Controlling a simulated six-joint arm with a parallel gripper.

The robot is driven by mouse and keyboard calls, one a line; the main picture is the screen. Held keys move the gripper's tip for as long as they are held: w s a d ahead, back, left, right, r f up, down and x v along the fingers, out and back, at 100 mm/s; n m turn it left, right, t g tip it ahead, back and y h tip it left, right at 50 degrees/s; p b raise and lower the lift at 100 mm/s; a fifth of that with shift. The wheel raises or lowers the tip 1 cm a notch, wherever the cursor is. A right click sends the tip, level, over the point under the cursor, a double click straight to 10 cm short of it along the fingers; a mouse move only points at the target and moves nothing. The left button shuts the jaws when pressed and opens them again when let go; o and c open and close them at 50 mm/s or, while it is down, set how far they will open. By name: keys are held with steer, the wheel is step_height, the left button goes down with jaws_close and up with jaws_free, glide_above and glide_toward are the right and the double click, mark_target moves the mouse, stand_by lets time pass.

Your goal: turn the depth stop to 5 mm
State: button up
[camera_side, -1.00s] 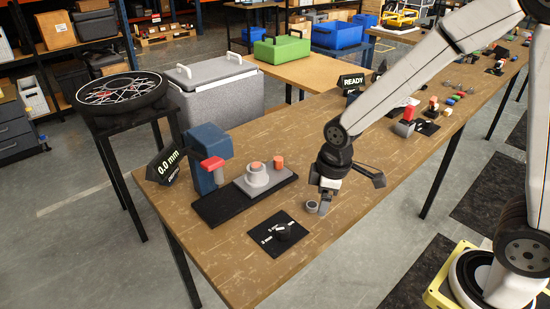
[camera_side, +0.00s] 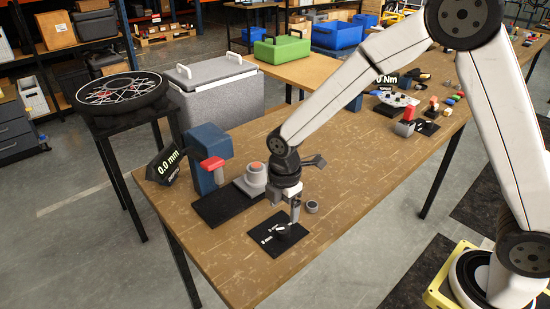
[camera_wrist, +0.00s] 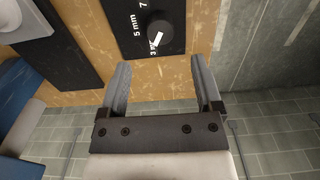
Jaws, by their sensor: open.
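The depth stop is a dark round knob (camera_side: 281,229) on a black plate (camera_side: 264,243) at the front of the bench. In the wrist view, the knob's (camera_wrist: 159,29) white pointer is toward the 3 mm mark, with 5 mm and 7 marks further around the plate (camera_wrist: 128,12). My gripper (camera_side: 294,214) hangs over the plate's back right side, beside and above the knob. In the wrist view, my gripper's (camera_wrist: 159,63) two fingers are apart with nothing between them, and the knob lies beyond their tips. A display (camera_side: 168,165) reads 0.0 mm.
The bench's front left is bare.

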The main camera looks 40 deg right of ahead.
mark_target(283, 229)
steer(key=shift+f, duration=3.85)
jaws_close()
